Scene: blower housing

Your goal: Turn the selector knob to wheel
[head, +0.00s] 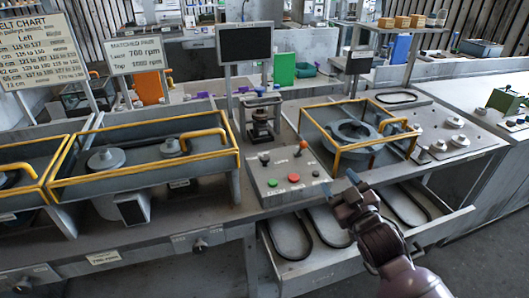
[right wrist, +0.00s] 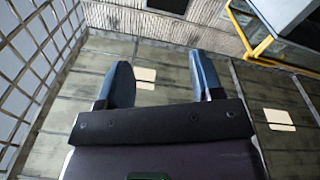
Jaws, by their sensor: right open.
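My right gripper (head: 340,188) is to the right of the panel, above the front of the bench and the open drawer, apart from the controls. Its blue fingers also show in the right wrist view (right wrist: 160,76), spread and empty, with no knob between them. My left gripper is not in view.
A yellow-railed bay with a round grey housing (head: 352,131) stands behind my right gripper. An open drawer with belts (head: 330,268) lies below. A black press-like device (head: 261,122) stands behind the panel, and a dark screen (head: 244,44) on a post rises behind it.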

